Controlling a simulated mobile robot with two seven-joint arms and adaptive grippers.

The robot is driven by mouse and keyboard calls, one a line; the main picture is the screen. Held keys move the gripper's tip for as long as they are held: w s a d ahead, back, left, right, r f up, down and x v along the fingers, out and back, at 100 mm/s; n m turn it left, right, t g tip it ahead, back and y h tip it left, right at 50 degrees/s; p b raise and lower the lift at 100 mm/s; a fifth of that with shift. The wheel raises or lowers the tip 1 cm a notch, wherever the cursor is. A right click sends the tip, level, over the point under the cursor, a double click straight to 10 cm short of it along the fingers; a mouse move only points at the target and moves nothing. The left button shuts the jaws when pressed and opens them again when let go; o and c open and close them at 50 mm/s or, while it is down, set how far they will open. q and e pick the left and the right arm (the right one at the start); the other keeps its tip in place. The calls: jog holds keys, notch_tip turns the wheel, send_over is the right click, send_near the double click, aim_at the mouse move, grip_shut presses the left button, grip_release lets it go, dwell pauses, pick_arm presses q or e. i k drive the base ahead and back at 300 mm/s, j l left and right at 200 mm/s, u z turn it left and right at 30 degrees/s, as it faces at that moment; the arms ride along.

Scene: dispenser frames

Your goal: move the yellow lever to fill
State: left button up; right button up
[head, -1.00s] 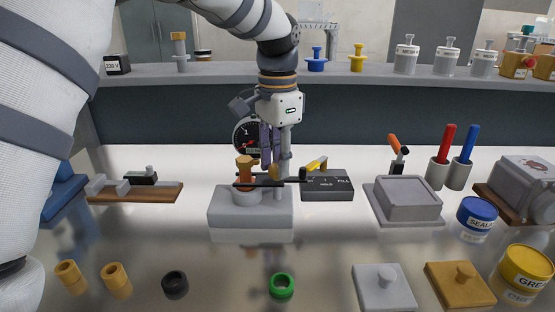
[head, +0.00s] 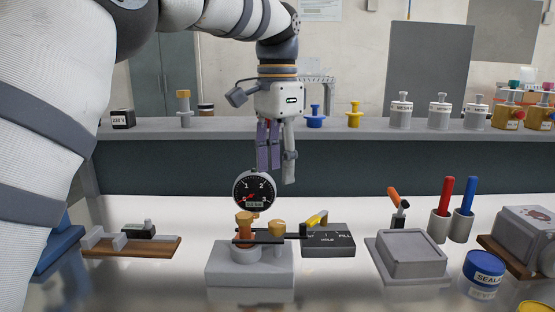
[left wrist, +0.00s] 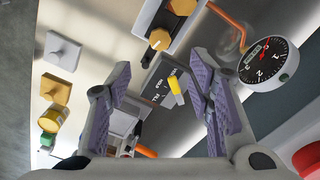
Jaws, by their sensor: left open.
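The yellow lever (head: 317,218) sits on a dark control box (head: 330,242) with HOLD and FILL labels. FILL is at the box's right end. The lever slants up to the right over the box's upper edge. In the left wrist view the lever (left wrist: 174,84) and box (left wrist: 160,93) show between the fingers, beyond their tips. My left gripper (head: 276,168) hangs fingers-down, above and left of the lever, open and empty. Its spread purple-padded fingers also show in the left wrist view (left wrist: 160,66). My right gripper is not in view.
A grey fixture (head: 248,264) with brass knobs (head: 245,220) and a dark bar stands left of the box. A round gauge (head: 254,190) rises behind it. A grey lidded block (head: 411,254) and an orange-handled lever (head: 395,195) are to the right. A shelf (head: 225,125) runs behind.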

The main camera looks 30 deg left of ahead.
aim_at(323, 216)
jog(key=k, duration=1.5)
